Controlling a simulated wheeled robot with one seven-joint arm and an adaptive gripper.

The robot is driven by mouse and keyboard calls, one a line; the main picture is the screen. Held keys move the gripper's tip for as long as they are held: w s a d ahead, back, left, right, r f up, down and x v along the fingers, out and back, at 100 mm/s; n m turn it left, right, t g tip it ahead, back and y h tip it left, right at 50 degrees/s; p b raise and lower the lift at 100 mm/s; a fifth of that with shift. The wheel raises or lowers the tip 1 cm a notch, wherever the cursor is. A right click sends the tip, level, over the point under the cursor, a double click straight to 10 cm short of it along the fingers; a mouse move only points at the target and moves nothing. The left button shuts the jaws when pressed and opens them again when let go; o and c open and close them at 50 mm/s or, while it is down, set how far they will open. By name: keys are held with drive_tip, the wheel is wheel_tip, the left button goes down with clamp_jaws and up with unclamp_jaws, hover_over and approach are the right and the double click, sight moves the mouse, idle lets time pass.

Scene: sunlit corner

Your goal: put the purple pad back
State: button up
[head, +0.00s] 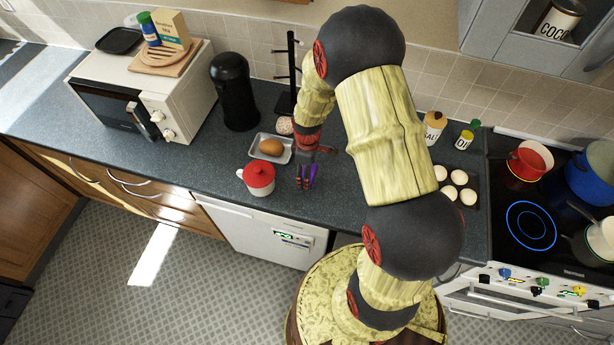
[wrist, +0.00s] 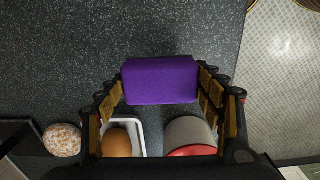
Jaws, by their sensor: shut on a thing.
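The purple pad (wrist: 160,80) is a small block with rounded edges. In the wrist view it sits between the two fingers of my gripper (wrist: 162,84), which is shut on it. In the head view only a sliver of the pad (head: 312,171) shows between the fingers of my gripper (head: 305,178), over the front part of the dark counter (head: 220,170). I cannot tell how high the pad is above the counter. Part of the counter behind the gripper is hidden by my arm.
A mug with a red lid (head: 258,179) stands just left of my gripper. A white tray (head: 256,156) with a brown egg-shaped item (head: 271,147) lies behind it. A black canister (head: 234,92) and mug rack (head: 290,80) stand farther back. Bare counter lies left of the mug.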

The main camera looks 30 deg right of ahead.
drive_tip(key=shift+w+f, duration=0.15)
drive_tip(key=shift+f, duration=0.75)
drive_tip(key=shift+w+f, duration=0.1)
drive_tip(key=shift+f, duration=0.8)
drive_tip(key=shift+f, duration=0.1)
drive_tip(key=o, duration=1.1)
